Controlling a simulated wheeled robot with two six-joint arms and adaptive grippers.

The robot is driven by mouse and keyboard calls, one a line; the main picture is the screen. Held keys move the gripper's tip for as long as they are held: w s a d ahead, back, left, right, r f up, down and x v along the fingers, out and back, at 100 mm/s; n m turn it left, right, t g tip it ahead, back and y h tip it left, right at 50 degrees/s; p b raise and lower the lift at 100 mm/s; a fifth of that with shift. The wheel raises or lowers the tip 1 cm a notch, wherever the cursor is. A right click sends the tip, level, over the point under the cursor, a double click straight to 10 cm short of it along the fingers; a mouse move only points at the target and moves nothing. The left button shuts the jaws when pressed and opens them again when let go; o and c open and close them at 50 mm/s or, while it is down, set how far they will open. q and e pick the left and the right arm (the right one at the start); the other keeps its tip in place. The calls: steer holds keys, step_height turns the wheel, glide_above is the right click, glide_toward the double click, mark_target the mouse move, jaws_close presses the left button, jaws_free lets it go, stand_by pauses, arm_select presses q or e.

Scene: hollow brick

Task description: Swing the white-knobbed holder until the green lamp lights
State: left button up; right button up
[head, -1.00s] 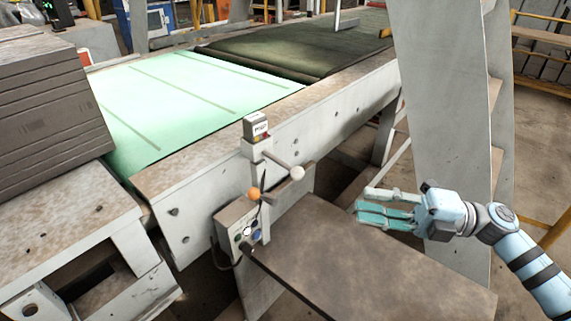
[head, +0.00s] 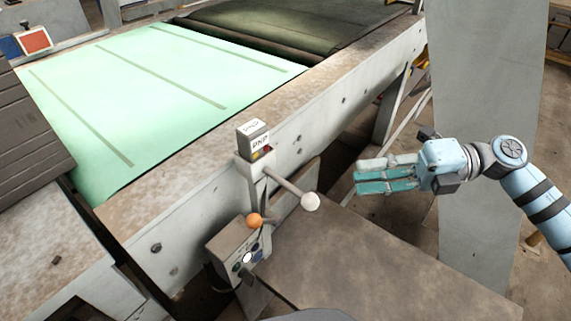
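The holder's white knob (head: 310,202) sits on the end of a rod that reaches toward the lower right. The rod joins an upright bracket under a small box marked PNP (head: 253,141), on the side of the conveyor frame. Small red and yellow marks show on that box; I see no lit green lamp. My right gripper (head: 358,178) is to the right of the knob and apart from it, its fingers pointing left. It holds nothing that I can see; the finger gap is unclear from this side. My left gripper is out of view.
Below the holder is a control box (head: 232,247) with an orange-knobbed lever (head: 254,220) and coloured buttons. A brown plate (head: 370,255) lies below my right gripper. The pale green conveyor belt (head: 150,95) runs behind. A grey upright panel (head: 485,90) stands behind my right arm.

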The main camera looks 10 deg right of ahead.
steer(key=p, duration=0.1)
glide_toward(291, 186)
steer(key=a, duration=0.3)
steer(key=x, duration=0.4)
steer(key=f+x, duration=0.1)
steer(key=x, duration=0.2)
steer(key=shift+w+p, duration=0.25)
steer(key=shift+p, duration=0.15)
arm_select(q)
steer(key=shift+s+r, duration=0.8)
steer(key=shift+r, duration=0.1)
arm_select(e)
steer(key=shift+w, duration=0.1)
jaws_close()
